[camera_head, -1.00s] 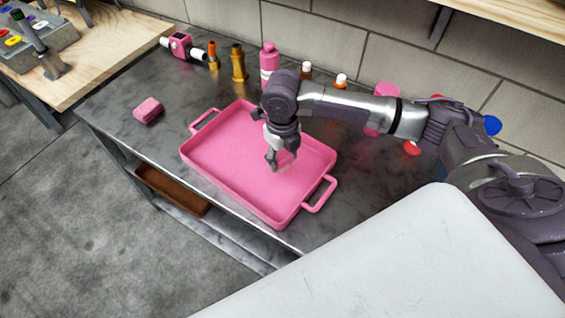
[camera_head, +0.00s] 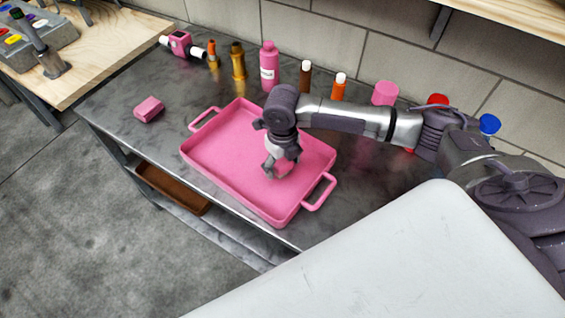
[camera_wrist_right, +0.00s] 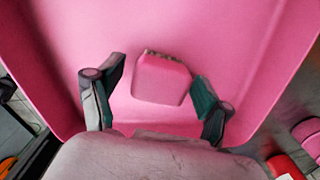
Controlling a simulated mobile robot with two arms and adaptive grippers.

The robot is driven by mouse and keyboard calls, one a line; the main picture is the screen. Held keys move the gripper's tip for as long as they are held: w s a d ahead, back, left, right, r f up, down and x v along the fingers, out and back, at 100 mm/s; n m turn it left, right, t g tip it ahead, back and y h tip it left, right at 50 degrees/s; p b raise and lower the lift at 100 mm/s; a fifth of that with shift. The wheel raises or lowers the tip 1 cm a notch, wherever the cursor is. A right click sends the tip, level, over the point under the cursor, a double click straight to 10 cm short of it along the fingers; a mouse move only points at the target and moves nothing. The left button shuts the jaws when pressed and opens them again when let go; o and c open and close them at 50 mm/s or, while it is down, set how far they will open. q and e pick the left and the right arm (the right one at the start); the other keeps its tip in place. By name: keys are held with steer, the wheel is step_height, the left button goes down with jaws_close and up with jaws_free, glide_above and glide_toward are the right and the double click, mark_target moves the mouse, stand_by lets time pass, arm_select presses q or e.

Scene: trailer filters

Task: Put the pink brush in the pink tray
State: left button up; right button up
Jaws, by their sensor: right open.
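The pink tray (camera_head: 213,172) lies on the dark metal table, with a handle at each end. My right gripper (camera_head: 276,170) is over the tray's inside, pointing down, with its fingers apart. In the right wrist view, a pink block with a dark, bristly edge, apparently the pink brush (camera_wrist_right: 162,80), shows between the open fingers (camera_wrist_right: 157,75) against the tray floor (camera_wrist_right: 225,40). I cannot tell whether it touches the fingers or the floor. In the head view it is mostly hidden by the gripper. My left gripper is not in view.
Another pink block (camera_head: 149,109) lies on the table (camera_head: 120,95) left of the tray.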

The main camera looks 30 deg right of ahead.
mark_target(283, 162)
steer(key=shift+r, duration=0.1)
step_height(283, 162, up, 12)
steer(key=b, duration=0.1)
stand_by(0.4)
stand_by(0.4)
